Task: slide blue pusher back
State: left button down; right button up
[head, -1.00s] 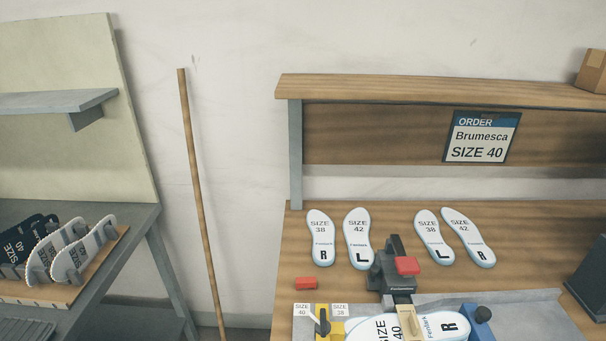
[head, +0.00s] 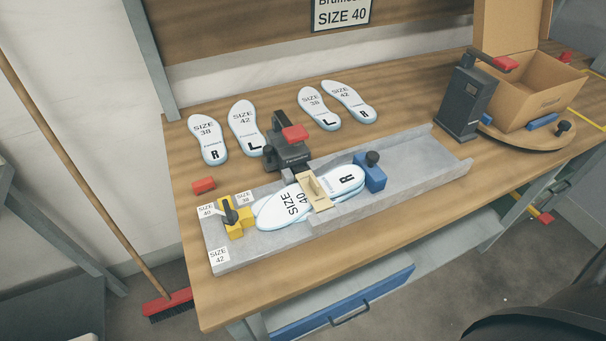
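The blue pusher (head: 371,173) is a blue block with a black knob on top. It sits in the grey channel (head: 425,155) at the right end of the stacked size 40 insoles (head: 291,207). It is close to the insole marked R; I cannot tell whether they touch. A tan label band (head: 313,192) lies across the insoles, below a black press with a red handle (head: 291,143). A yellow stop (head: 239,229) with a black lever stands at the left end. Neither gripper shows in the head view.
Loose insoles (head: 246,127) lie behind the channel. A red block (head: 203,185) is at the left. A black device with a red handle (head: 466,100) and an open cardboard box (head: 540,95) on a round turntable stand at the right. The channel right of the pusher is empty.

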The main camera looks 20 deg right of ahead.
aim_at(376, 180)
jog(key=z, duration=1.35)
